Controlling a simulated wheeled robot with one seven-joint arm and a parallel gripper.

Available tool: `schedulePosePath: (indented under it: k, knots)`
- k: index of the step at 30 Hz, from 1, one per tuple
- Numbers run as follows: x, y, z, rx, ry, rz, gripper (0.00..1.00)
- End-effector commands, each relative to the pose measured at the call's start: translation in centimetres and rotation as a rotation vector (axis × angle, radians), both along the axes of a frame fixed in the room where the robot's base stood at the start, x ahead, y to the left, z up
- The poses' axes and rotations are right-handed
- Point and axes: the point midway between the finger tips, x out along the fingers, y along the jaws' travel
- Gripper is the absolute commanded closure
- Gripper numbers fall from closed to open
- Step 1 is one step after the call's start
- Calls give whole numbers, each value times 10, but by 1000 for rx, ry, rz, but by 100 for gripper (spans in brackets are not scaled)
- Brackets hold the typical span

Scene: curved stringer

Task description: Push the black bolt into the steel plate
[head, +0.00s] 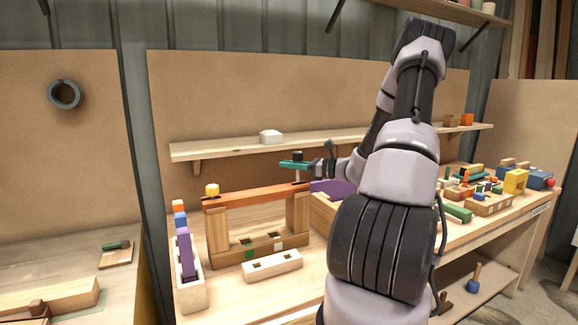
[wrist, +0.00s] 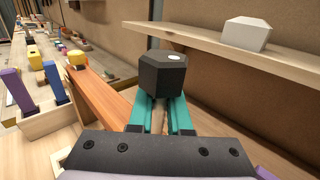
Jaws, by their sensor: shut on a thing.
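The black bolt (head: 297,155) has a dark hexagonal head and a pale shank that hangs down below my gripper's fingers. My gripper (head: 293,165) has teal fingers and is shut on the bolt, just under its head. The bolt stands about upright above the right end of an orange-brown beam (head: 250,196); I cannot tell whether its tip touches. In the wrist view the bolt's head (wrist: 163,73) sits over the teal fingers (wrist: 158,116) and hides what lies below. I cannot make out a steel plate in either view.
The beam rests on two wooden posts (head: 217,232), with a yellow knob (head: 212,190) at its left end. A white block (head: 271,136) lies on the shelf (head: 230,149) behind. A block with holes (head: 272,265) lies in front. Many coloured parts crowd the bench's right side.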

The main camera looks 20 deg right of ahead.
Motion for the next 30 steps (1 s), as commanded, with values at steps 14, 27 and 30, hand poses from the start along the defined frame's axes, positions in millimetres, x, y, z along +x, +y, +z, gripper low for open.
schedulePosePath:
  k: [14,27,30]
  knots:
    - [0,0,0,1,-1,0,100]
    - [0,0,-8,2,1,0,100]
    - [0,0,-10,2,1,0,100]
